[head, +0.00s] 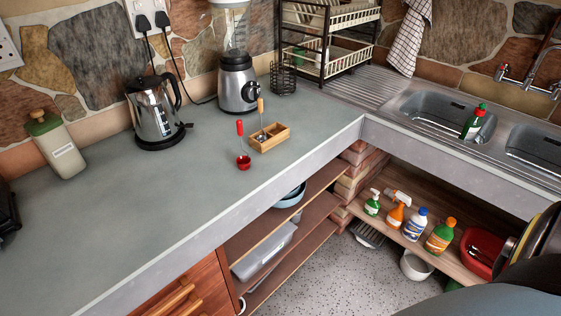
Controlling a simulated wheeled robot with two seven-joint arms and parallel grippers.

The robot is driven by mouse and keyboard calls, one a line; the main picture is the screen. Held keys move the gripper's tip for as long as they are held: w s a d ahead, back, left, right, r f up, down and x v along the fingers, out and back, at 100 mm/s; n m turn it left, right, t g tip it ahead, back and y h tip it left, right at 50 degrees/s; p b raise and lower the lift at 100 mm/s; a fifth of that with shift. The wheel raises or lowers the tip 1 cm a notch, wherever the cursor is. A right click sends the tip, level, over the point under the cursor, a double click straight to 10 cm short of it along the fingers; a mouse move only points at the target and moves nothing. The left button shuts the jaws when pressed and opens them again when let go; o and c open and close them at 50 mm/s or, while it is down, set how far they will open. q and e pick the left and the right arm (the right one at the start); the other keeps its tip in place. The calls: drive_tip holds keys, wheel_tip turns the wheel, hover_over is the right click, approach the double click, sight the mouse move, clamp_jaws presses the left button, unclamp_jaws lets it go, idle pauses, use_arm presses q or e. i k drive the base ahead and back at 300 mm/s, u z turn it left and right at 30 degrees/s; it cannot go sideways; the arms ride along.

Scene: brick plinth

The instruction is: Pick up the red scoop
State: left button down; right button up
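The red scoop (243,162) is on the grey countertop (200,190), near the middle of the head view. Its red bowl is nearest me and its thin handle, with a red grip, points away toward the wall. I cannot tell whether the handle stands up or lies flat. Just right of the scoop is a small wooden box (282,142) with a wooden-handled tool (261,106) in it. Neither of my grippers shows in the head view, and nothing holds the scoop.
Behind the scoop stand a steel kettle (154,118) and a blender (237,85). A green-capped container (63,155) is at the left. A dish rack (330,45) and sinks (440,108) are at the right. Spray bottles (396,215) sit on a lower shelf. Counter left of the scoop is clear.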

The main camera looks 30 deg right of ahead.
sight(243, 162)
drive_tip(key=u, duration=1.3)
drive_tip(key=k, duration=0.15)
drive_tip(key=z, duration=2.2)
drive_tip(key=i, duration=0.8)
drive_tip(key=u, duration=0.3)
